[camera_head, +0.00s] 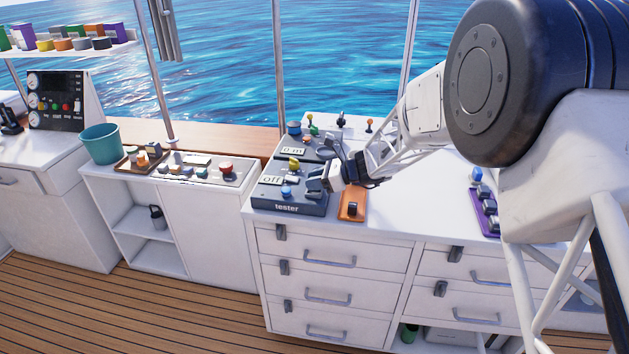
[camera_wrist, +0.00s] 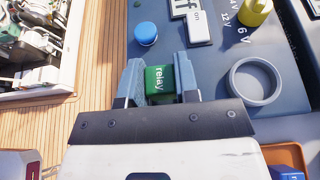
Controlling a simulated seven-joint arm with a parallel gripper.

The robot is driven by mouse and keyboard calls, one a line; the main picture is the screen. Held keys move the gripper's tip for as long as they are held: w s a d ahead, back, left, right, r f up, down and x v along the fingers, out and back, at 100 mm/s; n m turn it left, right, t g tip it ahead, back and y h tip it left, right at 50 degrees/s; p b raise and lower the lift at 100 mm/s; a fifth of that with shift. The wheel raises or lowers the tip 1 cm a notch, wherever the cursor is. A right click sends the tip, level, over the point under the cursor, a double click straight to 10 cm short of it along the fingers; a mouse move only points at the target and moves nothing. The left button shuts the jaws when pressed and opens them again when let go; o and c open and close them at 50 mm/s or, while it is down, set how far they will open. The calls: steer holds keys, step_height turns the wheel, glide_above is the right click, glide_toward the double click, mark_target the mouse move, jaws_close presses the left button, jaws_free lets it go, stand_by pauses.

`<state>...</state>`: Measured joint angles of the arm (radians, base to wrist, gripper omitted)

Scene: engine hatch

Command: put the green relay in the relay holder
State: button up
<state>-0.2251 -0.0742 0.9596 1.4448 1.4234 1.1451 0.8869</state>
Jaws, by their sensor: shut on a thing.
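The green relay (camera_wrist: 157,82), a block marked "relay", is between the two fingers of my gripper (camera_wrist: 160,78) in the wrist view. My gripper (camera_head: 316,186) is shut on it, above or at the right side of the blue-grey tester (camera_head: 288,208) in the head view. The relay cannot be made out in the head view. I cannot tell for sure which thing is the relay holder. Whether the relay touches the tester is also unclear.
The tester has a blue button (camera_wrist: 146,34), a yellow knob (camera_wrist: 258,12) and a grey ring (camera_wrist: 254,82). An orange tray (camera_head: 359,192) lies right of it on the white counter. A purple tray (camera_head: 480,214) with dark blocks lies farther right. A teal bucket (camera_head: 100,144) stands left.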

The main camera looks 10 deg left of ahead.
steer(key=shift+f, duration=0.6)
steer(key=o, duration=0.8)
steer(key=shift+o, duration=0.2)
steer(key=shift+r, duration=0.15)
steer(key=shift+o, duration=0.4)
steer(key=shift+r, duration=0.6)
steer(key=v, duration=1.2)
steer(key=shift+f, duration=0.1)
